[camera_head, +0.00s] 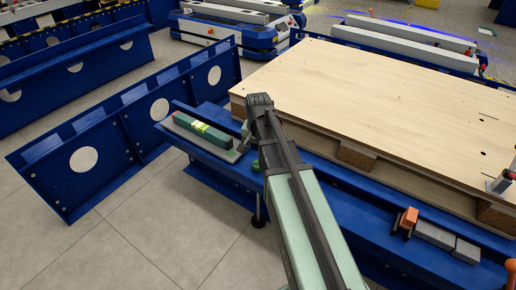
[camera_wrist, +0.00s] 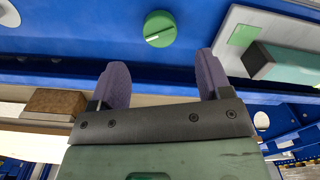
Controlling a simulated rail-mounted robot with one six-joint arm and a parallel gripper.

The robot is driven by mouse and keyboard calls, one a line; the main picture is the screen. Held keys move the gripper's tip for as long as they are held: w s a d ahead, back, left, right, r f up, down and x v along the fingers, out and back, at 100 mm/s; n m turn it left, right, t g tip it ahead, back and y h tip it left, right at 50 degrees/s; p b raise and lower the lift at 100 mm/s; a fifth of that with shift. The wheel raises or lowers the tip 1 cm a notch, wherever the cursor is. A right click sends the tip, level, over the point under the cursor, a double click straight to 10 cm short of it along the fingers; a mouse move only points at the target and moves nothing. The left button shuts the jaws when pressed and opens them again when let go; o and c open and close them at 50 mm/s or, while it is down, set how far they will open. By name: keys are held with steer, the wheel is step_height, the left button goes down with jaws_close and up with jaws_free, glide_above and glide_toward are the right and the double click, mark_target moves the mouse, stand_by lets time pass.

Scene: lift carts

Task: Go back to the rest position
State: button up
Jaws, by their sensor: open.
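My gripper (camera_wrist: 161,82) shows in the wrist view with two purple-grey fingers spread apart and nothing between them. Beyond the fingertips, a round green knob (camera_wrist: 160,29) sits on a blue surface, apart from both fingers. In the head view my arm reaches up the middle of the picture over the blue cart frame, and its dark wrist hides the fingers. The green knob also shows there (camera_head: 256,166), just left of the arm.
A dark green block (camera_head: 200,130) with a yellow label lies on a grey plate left of my wrist. A wooden pallet (camera_head: 390,90) fills the right side. Orange and grey parts (camera_head: 434,235) sit on the blue frame. Tiled floor (camera_head: 110,240) is clear at lower left.

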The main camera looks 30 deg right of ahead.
step_height(320, 180, up, 4)
steer(key=shift+r+p, duration=0.1)
steer(key=shift+p, duration=1)
steer(key=s+a+r+n+p, duration=0.3)
steer(key=s+a+n, duration=0.6)
steer(key=s+a, duration=0.45)
step_height(320, 180, up, 37)
steer(key=w+p, duration=0.1)
steer(key=p, duration=3.6)
steer(key=shift+w+d+m, duration=0.15)
steer(key=shift+w+m, duration=0.1)
steer(key=shift+m, duration=0.05)
steer(key=shift+f, duration=0.1)
